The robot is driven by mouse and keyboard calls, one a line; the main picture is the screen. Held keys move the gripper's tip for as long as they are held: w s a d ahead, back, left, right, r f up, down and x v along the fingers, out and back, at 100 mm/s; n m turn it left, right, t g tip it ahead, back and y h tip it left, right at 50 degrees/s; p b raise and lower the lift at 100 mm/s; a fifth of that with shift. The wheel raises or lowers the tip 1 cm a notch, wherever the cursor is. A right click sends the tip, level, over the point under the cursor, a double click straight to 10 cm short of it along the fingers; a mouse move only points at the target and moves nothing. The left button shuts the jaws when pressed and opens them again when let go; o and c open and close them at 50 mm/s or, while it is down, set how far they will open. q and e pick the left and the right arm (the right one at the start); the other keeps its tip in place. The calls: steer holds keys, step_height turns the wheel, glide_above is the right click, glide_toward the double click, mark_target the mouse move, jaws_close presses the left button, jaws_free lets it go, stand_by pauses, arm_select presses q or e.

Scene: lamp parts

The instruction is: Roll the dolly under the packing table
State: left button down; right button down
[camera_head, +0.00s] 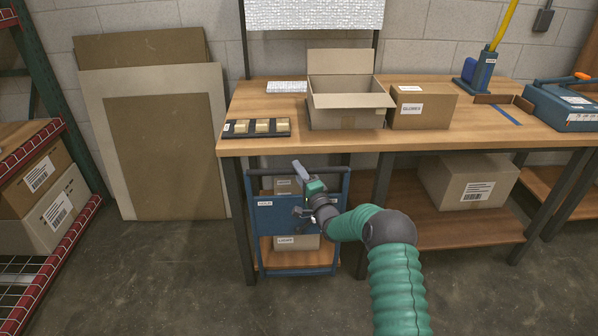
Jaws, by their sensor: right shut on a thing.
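The dolly (265,217) is a blue tubular frame with a labelled blue panel across its front and cartons behind and below the panel. It stands upright on the floor beneath the packing table (400,142), between the left front leg and the lower shelf. Its front is roughly level with that leg. My right gripper (304,212) is at the right part of the dolly's front, shut on it. The gripper hides the exact point of contact and part of the panel. My left gripper is not in view.
An open carton (350,112), a closed carton (424,108) and a tray of small blocks (256,128) are on the tabletop. A large carton (468,182) sits on the lower shelf (440,233). A red-edged rack (50,235) stands left. The floor in front is clear.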

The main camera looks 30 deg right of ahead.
steer(key=shift+w+a+f, duration=0.1)
steer(key=shift+a+f, duration=0.1)
steer(key=shift+a, duration=0.05)
steer(key=c, duration=1.5)
jaws_free()
steer(key=shift+o, duration=1.2)
steer(key=shift+w+d+f, duration=0.15)
steer(key=shift+w+f, duration=0.05)
steer(key=shift+w, duration=0.1)
steer(key=shift+s+r, duration=0.25)
steer(key=shift+s, duration=0.05)
steer(key=p+v, duration=0.3)
steer(key=v, duration=1.3)
steer(key=shift+s+p, duration=0.3)
steer(key=shift+p, duration=0.05)
steer(key=shift+d+f, duration=0.1)
